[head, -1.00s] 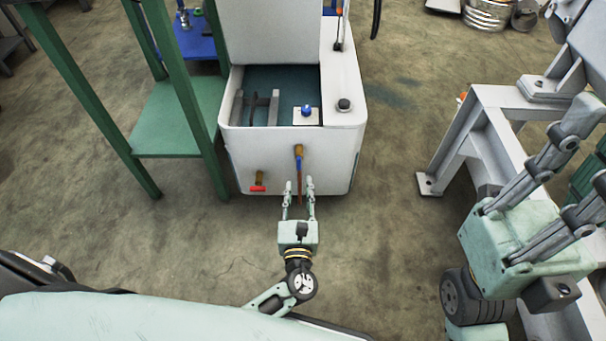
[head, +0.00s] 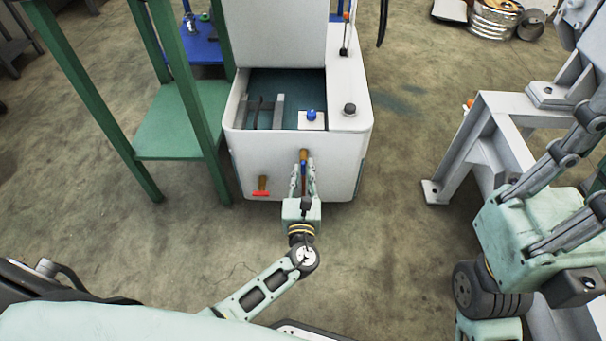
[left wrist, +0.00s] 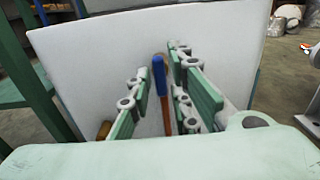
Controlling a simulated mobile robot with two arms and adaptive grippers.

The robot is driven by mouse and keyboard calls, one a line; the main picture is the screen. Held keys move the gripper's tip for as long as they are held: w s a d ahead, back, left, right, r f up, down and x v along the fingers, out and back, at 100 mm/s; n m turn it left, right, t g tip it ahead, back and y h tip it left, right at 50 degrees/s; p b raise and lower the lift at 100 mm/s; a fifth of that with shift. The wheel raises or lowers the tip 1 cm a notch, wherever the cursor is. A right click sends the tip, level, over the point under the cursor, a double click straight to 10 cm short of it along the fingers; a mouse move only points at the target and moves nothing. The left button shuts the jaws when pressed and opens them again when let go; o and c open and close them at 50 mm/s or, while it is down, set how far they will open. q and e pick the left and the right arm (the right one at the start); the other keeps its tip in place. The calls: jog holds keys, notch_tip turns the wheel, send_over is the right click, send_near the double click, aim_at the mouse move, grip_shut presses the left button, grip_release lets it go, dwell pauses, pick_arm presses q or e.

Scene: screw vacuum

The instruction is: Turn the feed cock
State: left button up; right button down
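A white machine (head: 250,168) stands ahead. On its front is a brass cock (head: 304,154) with a blue lever hanging down. The blue lever (left wrist: 158,76) shows in the left wrist view, with an orange-brown tip below. Another brass cock with a red handle (head: 261,194) sits lower left on the same front. My left gripper (head: 303,178) is open, its fingers on either side of the blue lever. In the left wrist view, a gap shows between the lever and the left finger; contact on the right is unclear. My right gripper (head: 578,173) is open and empty at the right.
A green frame (head: 185,125) stands close left of the machine. A grey metal stand (head: 470,150) is at the right, near my right arm. Metal drums (head: 490,20) lie far back right. The floor in front of the machine is clear.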

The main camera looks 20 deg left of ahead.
pick_arm(q)
grip_shut()
